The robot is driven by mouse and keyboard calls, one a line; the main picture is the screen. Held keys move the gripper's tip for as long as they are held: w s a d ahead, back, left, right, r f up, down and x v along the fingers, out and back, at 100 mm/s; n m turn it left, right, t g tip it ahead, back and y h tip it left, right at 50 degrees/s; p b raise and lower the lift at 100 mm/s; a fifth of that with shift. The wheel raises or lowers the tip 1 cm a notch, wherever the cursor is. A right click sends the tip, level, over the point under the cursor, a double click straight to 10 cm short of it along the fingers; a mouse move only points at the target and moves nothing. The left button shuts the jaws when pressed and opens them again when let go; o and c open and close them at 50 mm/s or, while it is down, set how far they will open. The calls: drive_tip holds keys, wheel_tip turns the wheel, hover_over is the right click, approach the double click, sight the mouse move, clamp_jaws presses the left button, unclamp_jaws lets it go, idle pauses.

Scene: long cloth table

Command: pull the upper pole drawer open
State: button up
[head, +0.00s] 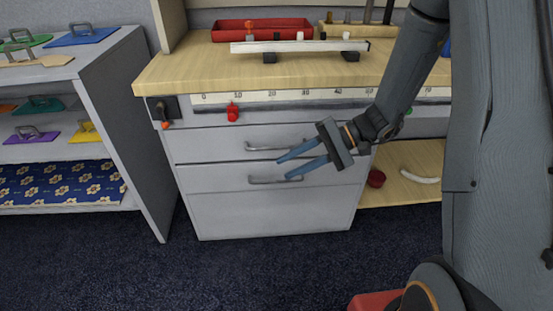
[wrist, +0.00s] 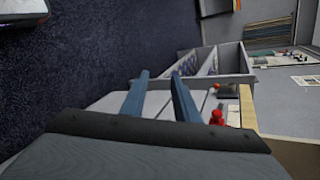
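The grey drawer unit has an upper drawer (head: 220,144) with a metal bar handle (head: 262,148); this drawer looks shut. My gripper (head: 282,168) is in front of the unit, its blue-grey fingers apart with nothing seen between them. I cannot tell how far the fingers stand from the drawer face. In the wrist view the open fingers (wrist: 159,76) overlap the pale drawer fronts.
A wooden worktop (head: 195,78) with a red tray (head: 262,30) lies above the drawers. A red knob (head: 233,112) sits on the ruler strip. A shelf unit (head: 145,150) with coloured boards stands at left. The dark carpet (head: 250,270) in front is clear.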

sight(277, 148)
drive_tip(key=w+d+f+m+t+y+b, duration=0.1)
drive_tip(key=w+d+f+t+y+b, duration=0.2)
drive_tip(key=w, duration=0.4)
drive_tip(key=w+d+f+m+t+b, duration=0.1)
drive_tip(key=w+d+f+t+b, duration=0.1)
drive_tip(key=w+f+t, duration=0.4)
drive_tip(key=shift+m+g+y, duration=0.3)
drive_tip(key=shift+g, duration=0.6)
drive_tip(key=x, duration=0.2)
drive_tip(key=r+x, duration=0.1)
drive_tip(key=x, duration=0.2)
drive_tip(key=w+x, duration=0.1)
drive_tip(key=x, duration=0.2)
drive_tip(key=shift+r, duration=0.15)
clamp_jaws()
